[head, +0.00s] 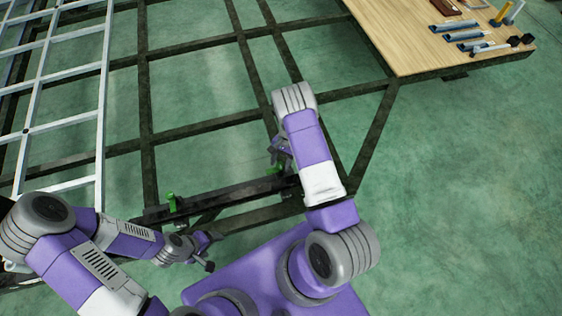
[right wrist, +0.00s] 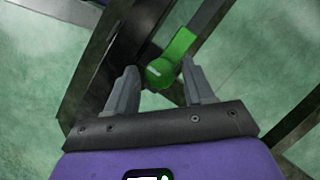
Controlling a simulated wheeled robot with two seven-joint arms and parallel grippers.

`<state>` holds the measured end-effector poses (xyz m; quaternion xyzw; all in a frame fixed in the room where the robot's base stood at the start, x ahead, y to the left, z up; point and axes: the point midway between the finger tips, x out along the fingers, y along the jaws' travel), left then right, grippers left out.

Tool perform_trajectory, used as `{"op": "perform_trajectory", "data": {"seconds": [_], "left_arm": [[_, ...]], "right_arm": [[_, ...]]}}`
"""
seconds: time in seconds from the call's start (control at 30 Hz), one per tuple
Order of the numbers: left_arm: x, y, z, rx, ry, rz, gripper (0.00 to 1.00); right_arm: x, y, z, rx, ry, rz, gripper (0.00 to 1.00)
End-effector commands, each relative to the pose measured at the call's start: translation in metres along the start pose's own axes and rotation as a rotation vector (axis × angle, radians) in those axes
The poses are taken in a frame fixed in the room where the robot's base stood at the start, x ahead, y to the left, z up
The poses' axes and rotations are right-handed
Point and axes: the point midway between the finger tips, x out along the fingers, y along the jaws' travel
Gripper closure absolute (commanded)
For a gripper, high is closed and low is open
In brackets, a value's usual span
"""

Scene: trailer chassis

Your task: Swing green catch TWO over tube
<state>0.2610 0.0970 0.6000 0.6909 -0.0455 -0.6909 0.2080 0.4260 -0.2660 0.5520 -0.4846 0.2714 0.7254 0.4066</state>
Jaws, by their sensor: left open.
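Two green catches show along the dark tube at the near end of the trailer frame. One green catch (head: 172,203) stands at the left part of the tube (head: 215,199); the other green catch (head: 275,168) is beside my right gripper (head: 281,152). In the right wrist view, a green catch (right wrist: 177,52) with a rounded end lies between the tips of my right gripper (right wrist: 160,82). The fingers are apart, with gaps beside the catch. I cannot read which catch is number two. My left gripper (head: 209,252) is open and empty, below and right of the left catch.
The dark trailer frame (head: 190,129) spreads over the green floor. A pale lattice panel (head: 60,128) lies at the left. A wooden table (head: 415,45) with several tools stands at the top right. The floor at the right (head: 460,190) is clear.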

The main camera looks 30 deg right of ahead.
Motion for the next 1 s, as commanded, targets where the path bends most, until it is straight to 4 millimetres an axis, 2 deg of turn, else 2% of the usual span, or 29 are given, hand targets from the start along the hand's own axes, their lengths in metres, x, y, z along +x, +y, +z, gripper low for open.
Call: {"op": "perform_trajectory", "data": {"seconds": [0.03, 0.3, 0.67, 1.0], "left_arm": [[0.0, 0.0, 0.0, 0.0, 0.0, 0.0, 0.27], [0.0, 0.0, 0.0, 0.0, 0.0, 0.0, 0.27], [0.004, -0.001, 0.0, 0.0, 0.0, 0.0, 0.27], [0.015, -0.005, -0.001, 0.0, 0.0, 0.0, 0.27]], "right_arm": [[0.0, 0.0, 0.0, 0.0, 0.0, 0.0, 0.56], [0.0, 0.0, 0.0, 0.0, 0.0, 0.0, 0.95], [0.0, -0.001, -0.001, -0.065, 0.002, 0.026, 0.95], [0.001, -0.002, -0.001, -0.304, 0.002, 0.125, 0.95]]}}
